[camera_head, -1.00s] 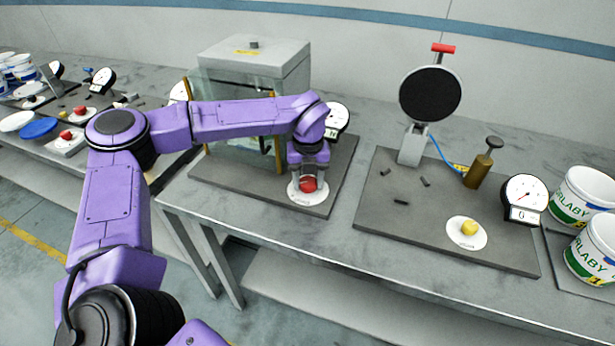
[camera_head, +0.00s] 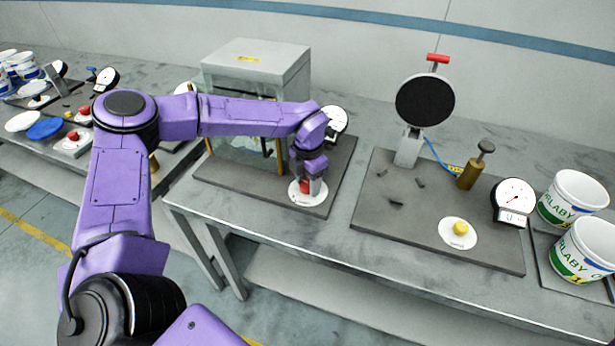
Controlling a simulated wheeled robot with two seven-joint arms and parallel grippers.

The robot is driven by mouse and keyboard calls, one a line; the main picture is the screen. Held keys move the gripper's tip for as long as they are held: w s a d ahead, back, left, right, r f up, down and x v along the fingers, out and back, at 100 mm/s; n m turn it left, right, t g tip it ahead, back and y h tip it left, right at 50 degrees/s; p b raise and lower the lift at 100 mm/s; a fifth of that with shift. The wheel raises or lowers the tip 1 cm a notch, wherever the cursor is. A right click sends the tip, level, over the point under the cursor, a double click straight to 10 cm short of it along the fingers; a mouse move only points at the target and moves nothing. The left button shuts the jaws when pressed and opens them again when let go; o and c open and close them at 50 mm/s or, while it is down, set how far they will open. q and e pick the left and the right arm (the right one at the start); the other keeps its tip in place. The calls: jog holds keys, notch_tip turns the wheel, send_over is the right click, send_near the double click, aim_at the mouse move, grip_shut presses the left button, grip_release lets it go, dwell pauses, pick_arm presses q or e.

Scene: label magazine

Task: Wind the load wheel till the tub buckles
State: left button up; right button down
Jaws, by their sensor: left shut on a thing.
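A grey-topped press cabinet (camera_head: 262,58) with a clear front stands on a dark base plate (camera_head: 230,187). On that plate a white round disc (camera_head: 303,201) carries a red knob (camera_head: 306,187), seemingly the load wheel. My left gripper (camera_head: 308,184) reaches down from above and is shut on the red knob; its fingers hide part of it. My left arm crosses in front of the cabinet, so what stands behind the clear front is mostly hidden and I cannot make out a tub's shape. My right gripper is out of view.
A dial gauge (camera_head: 334,119) stands behind my wrist. To the right, another base plate (camera_head: 385,215) holds a black disc stand (camera_head: 425,100), a brass plunger (camera_head: 469,173), a yellow knob (camera_head: 460,228) and a gauge (camera_head: 514,198). White tubs (camera_head: 583,250) stand at the right.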

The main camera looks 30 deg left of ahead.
aim_at(308, 183)
pick_arm(q)
jog(key=shift+m+p, duration=0.7)
jog(key=shift+m, duration=1)
jog(key=o, duration=1)
jog(key=shift+o, duration=0.2)
jog(key=shift+r, duration=0.1)
jog(key=shift+r, duration=0.3)
notch_tip(308, 183, up, 10)
jog(key=b, duration=0.2)
jog(key=shift+f, duration=0.1)
